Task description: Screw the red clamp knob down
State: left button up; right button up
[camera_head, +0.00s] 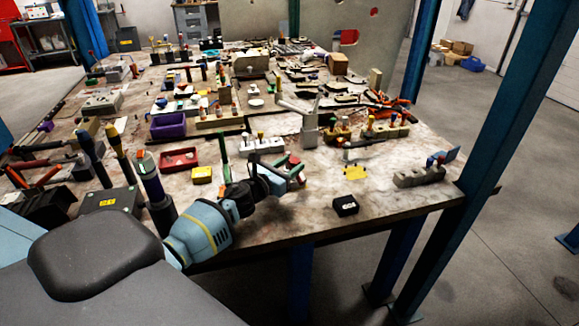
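My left arm comes in at the lower left, and its dark wrist ends in my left gripper (279,178) over the front edge of the workbench (300,215). The gripper is at a small red and green part (295,166) on the bench. This red piece may be the clamp knob, but it is too small to be sure. The fingers are dark and partly hidden by the wrist, so I cannot tell whether they are open, shut or touching the part. My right gripper is out of view.
A green upright lever (224,158) stands just left of the gripper. A red tray (179,159), a yellow box (202,174) and a black box (345,205) are nearby. A grey block (419,177) sits at the right. A blue post (500,110) rises beyond the bench's right edge.

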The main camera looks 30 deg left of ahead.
pick_arm(q)
jog(key=shift+o, duration=0.4)
jog(key=shift+s+f, duration=0.1)
jog(key=shift+s, duration=0.15)
jog(key=s, duration=0.6)
jog(key=shift+a, duration=0.35)
jog(key=shift+s+a, duration=0.1)
jog(key=shift+s, duration=0.55)
